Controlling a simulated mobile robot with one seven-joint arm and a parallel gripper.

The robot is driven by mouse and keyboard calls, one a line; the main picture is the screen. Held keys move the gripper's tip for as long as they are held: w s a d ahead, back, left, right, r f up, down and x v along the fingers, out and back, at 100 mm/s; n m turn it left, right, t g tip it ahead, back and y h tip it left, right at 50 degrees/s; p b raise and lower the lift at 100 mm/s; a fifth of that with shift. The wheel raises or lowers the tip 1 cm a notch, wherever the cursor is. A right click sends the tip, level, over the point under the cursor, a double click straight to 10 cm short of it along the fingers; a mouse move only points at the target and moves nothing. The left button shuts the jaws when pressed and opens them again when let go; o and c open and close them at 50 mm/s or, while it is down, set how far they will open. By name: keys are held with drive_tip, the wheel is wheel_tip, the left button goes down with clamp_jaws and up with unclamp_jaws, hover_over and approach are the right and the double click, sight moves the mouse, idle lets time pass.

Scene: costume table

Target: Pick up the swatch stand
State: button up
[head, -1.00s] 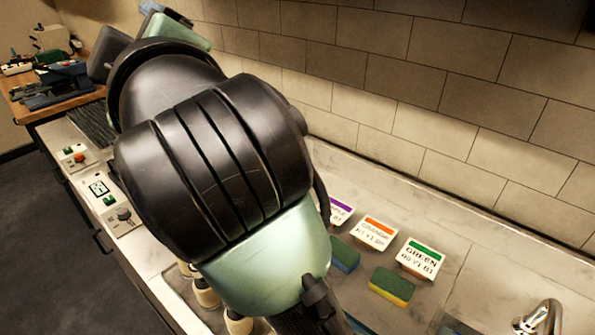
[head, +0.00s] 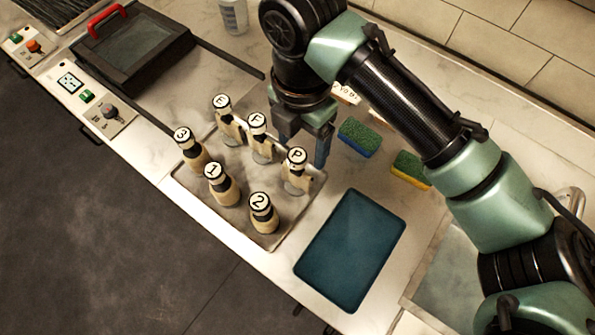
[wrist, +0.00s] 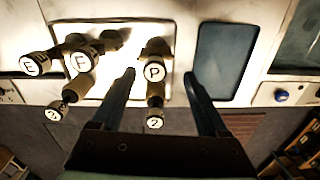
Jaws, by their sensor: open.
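No thing is plainly readable as the swatch stand; the lettered pieces may include it, but I cannot tell which. Pieces with round white tops marked E (head: 222,101), F (head: 257,120) and P (head: 297,156) stand upright in the back row of a pale tray (head: 288,219). Bottles marked 3 (head: 183,134), 1 (head: 214,171) and 2 (head: 259,201) stand in front. My gripper (head: 304,150) is open, pointing down just behind P. In the wrist view, the P piece (wrist: 155,72) appears between the fingers of my gripper (wrist: 160,76); contact cannot be judged.
A dark blue mat (head: 351,250) lies right of the tray. Two sponges, one green and blue (head: 359,137), one green and yellow (head: 411,169), lie behind, near my arm. A black box with a red handle (head: 130,45) stands at the left.

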sight(297, 154)
drive_tip(key=shift+a+f+p, duration=0.2)
drive_tip(key=shift+f+p, duration=0.1)
drive_tip(key=shift+f, duration=1.2)
drive_tip(key=shift+a+f+p, duration=0.15)
drive_tip(key=shift+f+p, duration=0.1)
drive_tip(key=shift+f, duration=1.25)
clamp_jaws()
drive_tip(key=shift+w+r, duration=0.1)
